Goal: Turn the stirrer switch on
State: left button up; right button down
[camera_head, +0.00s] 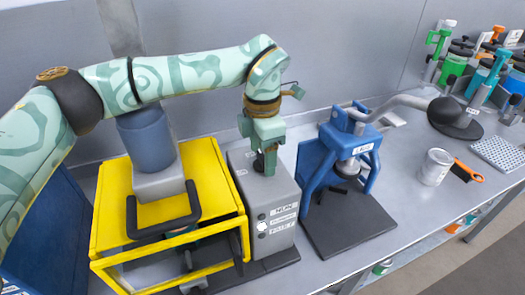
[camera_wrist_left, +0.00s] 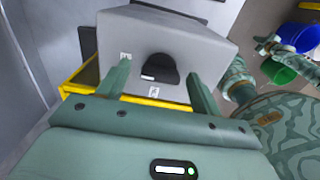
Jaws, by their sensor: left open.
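The stirrer switch is a black rotary knob (camera_wrist_left: 158,68) with a white mark, on top of a grey box. Small white labels sit beside it. In the head view the knob (camera_head: 258,165) is partly hidden under my left gripper (camera_head: 266,148). The grey control box (camera_head: 262,200) stands between a yellow-framed agitator (camera_head: 110,235) and a blue-framed one. In the wrist view my left gripper (camera_wrist_left: 158,72) is open, with one finger to each side of the knob. I cannot tell if either finger touches it. My right gripper is not in view.
The blue-framed agitator (camera_head: 370,160) stands right of the box on a dark base. A grey can (camera_head: 436,167), a black and orange brush (camera_head: 467,171) and several coloured containers stand farther right. A wall runs behind the bench. Bare bench (camera_head: 410,200) lies at the front right.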

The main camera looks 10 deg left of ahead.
pick_arm(q)
jog(key=c, duration=1)
jog(key=shift+s, duration=0.1)
